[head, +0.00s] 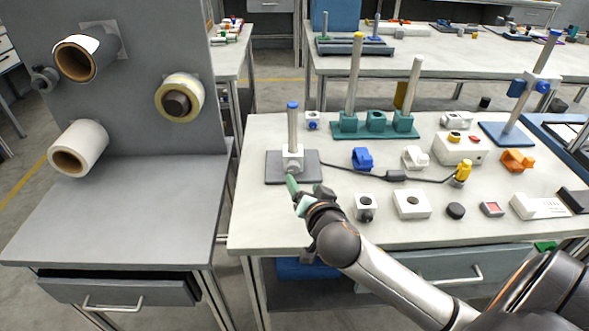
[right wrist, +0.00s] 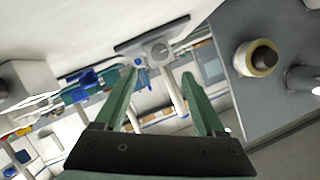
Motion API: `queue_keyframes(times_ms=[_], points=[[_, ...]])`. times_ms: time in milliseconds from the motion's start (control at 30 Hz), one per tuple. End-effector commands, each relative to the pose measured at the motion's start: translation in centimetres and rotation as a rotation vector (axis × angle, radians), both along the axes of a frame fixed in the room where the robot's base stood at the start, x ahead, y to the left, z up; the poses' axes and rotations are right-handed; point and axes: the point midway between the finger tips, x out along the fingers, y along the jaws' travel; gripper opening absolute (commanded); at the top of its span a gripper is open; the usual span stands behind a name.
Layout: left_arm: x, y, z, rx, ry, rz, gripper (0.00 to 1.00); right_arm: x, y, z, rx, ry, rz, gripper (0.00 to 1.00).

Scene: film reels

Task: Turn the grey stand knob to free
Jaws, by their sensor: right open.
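The grey stand has a flat dark grey base (head: 275,172) and an upright metal post (head: 292,128) with a blue cap. A white block (head: 292,153) sits low on the post. A small grey knob (head: 291,169) shows on the block's front, just beyond my right gripper (head: 294,187). In the right wrist view a round grey knob (right wrist: 160,50) lies beyond the fingertips, roughly between their lines. My right gripper (right wrist: 163,74) is open and empty, its green fingers apart. The knob's marking is too small to read. My left gripper is not in view.
A teal stand (head: 376,121) with two posts is behind. A blue clamp (head: 362,159), a white block (head: 366,206) and a cable with a grey box (head: 395,176) lie right of the grey stand. The table (head: 262,225) is clear at its front left.

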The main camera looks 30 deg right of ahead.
Motion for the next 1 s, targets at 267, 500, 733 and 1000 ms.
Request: queue_keyframes(times_ms=[267, 500, 733, 1000], points=[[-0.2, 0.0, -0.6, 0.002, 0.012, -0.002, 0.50, 4.8, -1.8, -1.8, -0.002, 0.000, 0.000, 0.72], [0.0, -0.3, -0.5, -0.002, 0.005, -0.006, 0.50, 7.6, -2.8, -2.9, -0.001, 0.000, 0.001, 0.72], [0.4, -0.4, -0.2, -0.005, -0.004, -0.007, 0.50, 8.4, -3.1, -3.2, 0.001, 0.000, 0.001, 0.72], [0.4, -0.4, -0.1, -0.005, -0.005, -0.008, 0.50, 8.4, -3.1, -3.3, 0.001, 0.001, 0.002, 0.68]])
